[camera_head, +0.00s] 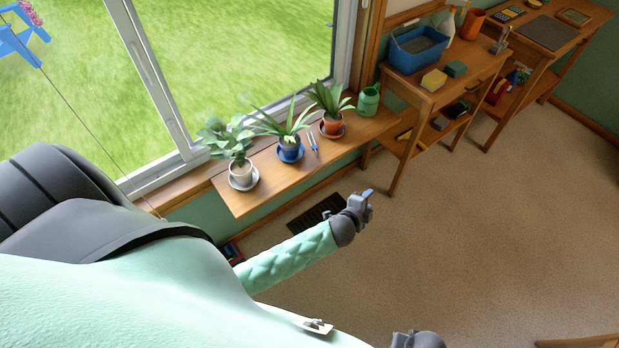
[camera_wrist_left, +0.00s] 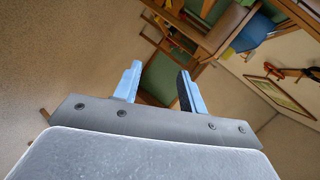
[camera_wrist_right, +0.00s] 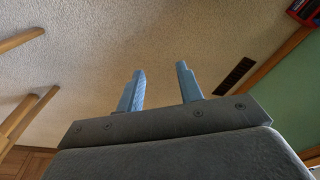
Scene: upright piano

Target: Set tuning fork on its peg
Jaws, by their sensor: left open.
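I cannot make out a tuning fork, its peg or the piano in any view. My left gripper (camera_head: 367,196) is in the middle of the head view, over the floor and in front of the window shelf. In the left wrist view its two blue fingers (camera_wrist_left: 157,80) are apart with nothing between them. In the right wrist view my right gripper (camera_wrist_right: 161,72) has its fingers apart and empty, over bare carpet. In the head view only a grey part of the right arm shows at the bottom edge.
The window shelf (camera_head: 240,205) holds potted plants (camera_head: 291,148), a green jar (camera_head: 368,101) and a small blue-and-silver item (camera_head: 313,142), too small to identify. A wooden table with a blue tub (camera_head: 417,66) stands behind. A dark floor vent (camera_head: 316,213) lies below the shelf. The carpet (camera_head: 500,220) is clear.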

